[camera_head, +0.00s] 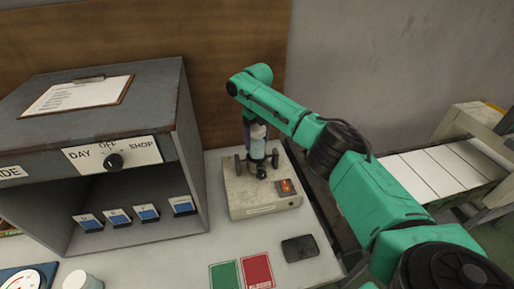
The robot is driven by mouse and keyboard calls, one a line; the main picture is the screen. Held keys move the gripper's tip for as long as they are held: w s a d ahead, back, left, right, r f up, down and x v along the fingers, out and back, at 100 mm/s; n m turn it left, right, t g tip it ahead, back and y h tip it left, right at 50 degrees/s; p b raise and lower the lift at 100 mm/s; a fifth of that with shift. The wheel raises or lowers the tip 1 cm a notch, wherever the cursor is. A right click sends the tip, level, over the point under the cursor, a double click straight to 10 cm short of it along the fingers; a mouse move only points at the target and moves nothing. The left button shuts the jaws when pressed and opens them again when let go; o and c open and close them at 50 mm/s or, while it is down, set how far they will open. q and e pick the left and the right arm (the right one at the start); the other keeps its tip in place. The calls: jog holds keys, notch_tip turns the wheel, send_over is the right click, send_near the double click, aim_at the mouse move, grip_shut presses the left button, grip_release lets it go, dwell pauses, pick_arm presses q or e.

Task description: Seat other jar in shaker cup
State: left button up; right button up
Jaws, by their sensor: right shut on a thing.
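The shaker (262,197) is a beige box with an orange switch, standing on the light bench. Its dark cup and posts (261,173) show on top. A jar (258,146) with a pale upper part and a bluish lower part stands upright at the cup. My right gripper (256,127) comes down from above and is shut on the jar. I cannot tell how deep the jar sits in the cup. A white round jar or container (82,280) stands at the lower left. My left gripper is not in view.
A grey cabinet (190,150) with a DAY/OFF/SHOP knob and blue-labelled cards stands left of the shaker. Green (226,275) and red (257,270) cards and a dark flat object (300,247) lie in front. A slatted conveyor (440,168) is at the right.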

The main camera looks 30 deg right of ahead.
aim_at(256, 128)
notch_tip(256, 128, down, 5)
jog(key=shift+w+r+p, duration=0.1)
jog(key=shift+r+p, duration=0.05)
jog(key=shift+p, duration=0.25)
jog(key=o, duration=1.4)
jog(key=shift+r, duration=0.5)
notch_tip(256, 128, up, 11)
jog(key=b, duration=0.3)
jog(key=shift+a, duration=0.1)
jog(key=shift+r, duration=0.1)
